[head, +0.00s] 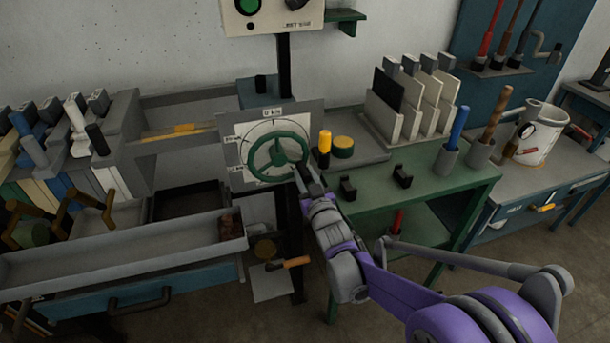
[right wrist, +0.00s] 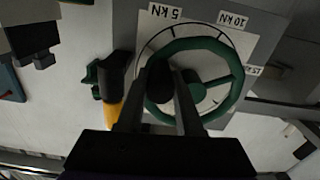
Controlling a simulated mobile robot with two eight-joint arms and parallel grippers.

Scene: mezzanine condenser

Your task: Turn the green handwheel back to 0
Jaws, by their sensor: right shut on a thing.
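The green handwheel (head: 279,138) stands on a pale dial on an upright grey panel (head: 308,122). A label reading about 0 kN is at the dial's top in the head view. The green wheel (right wrist: 228,62) fills the middle of the right wrist view, where labels reading 5 kN and 10 kN appear upside down. My right gripper (head: 300,172) is at the wheel's lower right rim. In the right wrist view my right gripper (right wrist: 162,72) is shut on the wheel's dark grip knob (right wrist: 160,88). The fingers partly hide the knob. My left gripper is not in view.
A yellow and black handle (head: 324,145) stands close right of the panel. A green table (head: 440,200) with black brackets (head: 402,176) lies to the right. A grey trough (head: 120,250) is at the lower left. White slotted plates (head: 412,100) stand behind.

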